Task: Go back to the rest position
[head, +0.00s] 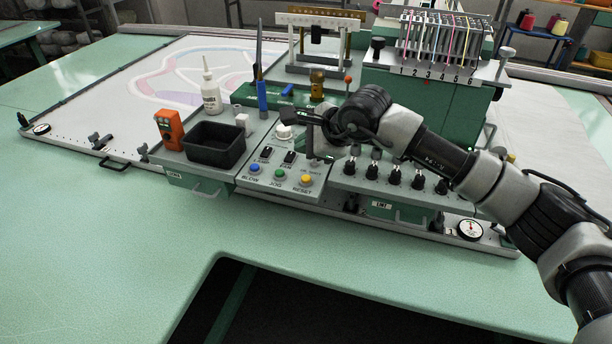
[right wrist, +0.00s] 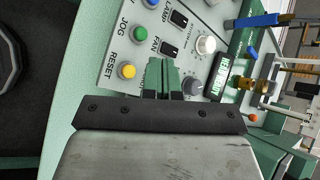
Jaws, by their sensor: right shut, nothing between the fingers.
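My right arm comes in from the right in the head view, and its gripper (head: 312,118) hangs above the right part of the control panel (head: 258,191). The right wrist view shows its two green fingers (right wrist: 163,76) pressed together with nothing between them. They stand over the panel near the FAN switch (right wrist: 168,48) and the yellow RESET button (right wrist: 127,71). I cannot tell the exact height of the fingers above the panel. My left gripper is in neither view.
A black bin (head: 215,146), an orange device (head: 169,128) and a white bottle (head: 211,90) stand left of the panel. The green table front (head: 90,250) is clear.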

